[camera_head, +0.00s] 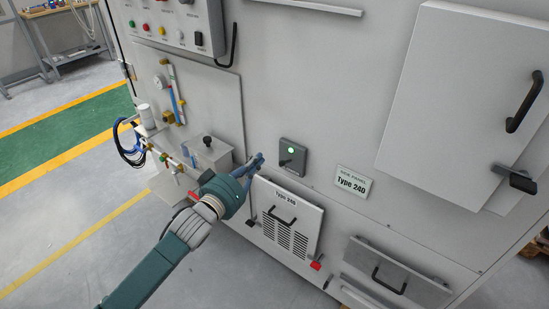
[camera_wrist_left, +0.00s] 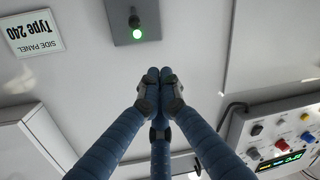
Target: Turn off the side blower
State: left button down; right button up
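The side blower control is probably the small dark switch box (camera_head: 292,156) on the grey cabinet wall, with a lit green lamp (camera_head: 290,150) and a black knob. My left gripper (camera_head: 258,159) is just left of the box in the head view. In the wrist view its blue fingers (camera_wrist_left: 159,76) are drawn together with nothing between them. The fingertips appear apart from the knob. My right gripper is not in view.
Below the box is a vented "Type 240" panel (camera_head: 287,218). A "Side panel Type 240" label (camera_head: 354,182) is to the right. A metal box (camera_head: 208,154) and pipes protrude at left. A cabinet door (camera_head: 445,90) with handle stands out at right.

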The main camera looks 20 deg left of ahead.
pick_arm(q)
jog(key=p, duration=0.1)
send_over(286, 162)
jog(key=a, duration=0.4)
jog(key=f, duration=0.1)
jog(key=s+f, duration=0.1)
jog(key=s+d+f+p, duration=0.1)
jog(key=f, duration=0.1)
jog(key=shift+s, duration=0.15)
